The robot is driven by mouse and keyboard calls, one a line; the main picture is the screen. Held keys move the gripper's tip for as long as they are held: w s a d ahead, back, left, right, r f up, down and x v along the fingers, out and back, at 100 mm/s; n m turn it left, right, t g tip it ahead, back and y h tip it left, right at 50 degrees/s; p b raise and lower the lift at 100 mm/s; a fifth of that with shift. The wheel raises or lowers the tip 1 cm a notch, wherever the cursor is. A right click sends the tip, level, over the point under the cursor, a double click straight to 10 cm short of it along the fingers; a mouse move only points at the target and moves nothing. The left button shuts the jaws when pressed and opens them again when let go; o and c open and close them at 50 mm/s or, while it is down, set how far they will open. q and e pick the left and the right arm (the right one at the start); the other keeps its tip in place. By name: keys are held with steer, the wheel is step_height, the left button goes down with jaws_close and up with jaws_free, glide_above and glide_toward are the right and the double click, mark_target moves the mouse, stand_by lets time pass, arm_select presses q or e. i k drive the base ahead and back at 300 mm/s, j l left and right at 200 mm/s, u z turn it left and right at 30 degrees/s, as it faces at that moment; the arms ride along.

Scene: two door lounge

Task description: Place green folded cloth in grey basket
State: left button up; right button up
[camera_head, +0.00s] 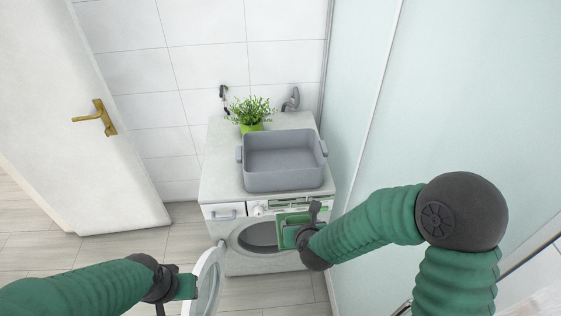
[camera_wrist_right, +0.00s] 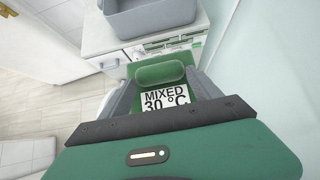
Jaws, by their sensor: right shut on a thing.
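The grey basket (camera_head: 284,180) stands on top of the washing machine and looks empty. It also shows at the top of the right wrist view (camera_wrist_right: 150,18). My right gripper (camera_head: 293,228) is in front of the machine, below the basket's front wall. It is shut on the green folded cloth (camera_wrist_right: 160,73), which lies between its fingers in the right wrist view. The cloth also shows in the head view (camera_head: 290,217). My left gripper (camera_head: 176,287) is low on the left, by the open washer door; its finger opening is not clear.
The washing machine (camera_head: 222,184) has its round door (camera_head: 207,283) swung open to the left. A potted plant (camera_head: 251,112) stands behind the basket. A glass panel (camera_head: 450,110) stands close on the right. A white door (camera_head: 75,120) with a brass handle is at left.

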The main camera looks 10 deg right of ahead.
mark_target(280, 159)
steer(key=i, duration=1.7)
